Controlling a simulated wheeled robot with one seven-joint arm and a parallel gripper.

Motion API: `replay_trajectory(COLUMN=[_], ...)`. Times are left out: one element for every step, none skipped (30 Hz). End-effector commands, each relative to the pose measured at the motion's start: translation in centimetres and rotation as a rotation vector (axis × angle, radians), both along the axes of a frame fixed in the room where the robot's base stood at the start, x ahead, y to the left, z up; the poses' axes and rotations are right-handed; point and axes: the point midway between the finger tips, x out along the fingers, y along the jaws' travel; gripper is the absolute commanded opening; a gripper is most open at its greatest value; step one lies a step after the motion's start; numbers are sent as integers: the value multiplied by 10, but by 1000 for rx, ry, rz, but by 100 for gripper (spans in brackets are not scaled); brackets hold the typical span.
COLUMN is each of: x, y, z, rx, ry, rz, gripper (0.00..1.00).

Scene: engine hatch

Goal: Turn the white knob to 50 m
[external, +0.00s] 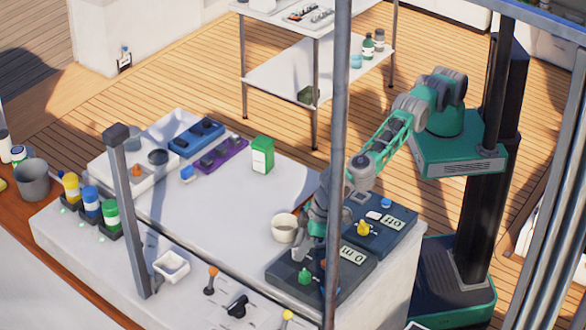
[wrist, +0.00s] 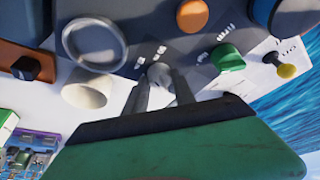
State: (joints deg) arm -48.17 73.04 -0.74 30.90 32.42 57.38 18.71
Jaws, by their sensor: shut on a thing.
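The white knob (wrist: 160,75) looks pale grey in the wrist view, on a dark panel with small white marks around it. My gripper (wrist: 160,85) is shut on this knob, one finger on each side of it. The marks are too small to read, so the setting cannot be told. In the external view my gripper (external: 308,240) reaches down to the far left part of the front dark panel (external: 335,290). My gripper hides the held knob there. A light display (external: 353,254) on that panel is not clearly legible.
A green knob (external: 304,277) sits close to my gripper; the wrist view also shows a green knob (wrist: 227,57). A second dark panel (external: 395,240) with a yellow knob (external: 363,228) lies behind. A metal post (external: 338,120) crosses the view.

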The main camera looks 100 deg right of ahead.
Motion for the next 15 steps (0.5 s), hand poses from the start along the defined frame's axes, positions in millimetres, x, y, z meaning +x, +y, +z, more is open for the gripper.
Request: replay_trajectory(x=[0,0,0,0,0,0,0,0,0,0,0,0,0,0,0], y=[0,0,0,0,0,0,0,0,0,0,0,0,0,0,0], z=[1,1,1,1,1,1,1,1,0,0,0,0,0,0,0], rx=[1,1,1,1,1,1,1,1,1,1,1,1,1,1,1], ry=[-2,-2,-2,-2,-2,-2,-2,-2,-1,-1,-1,-1,-1,-1,-1], rz=[0,0,0,0,0,0,0,0,0,1,1,1,1,1,1], gripper=[0,0,0,0,0,32,34,37,40,42,45,48,51,53,53])
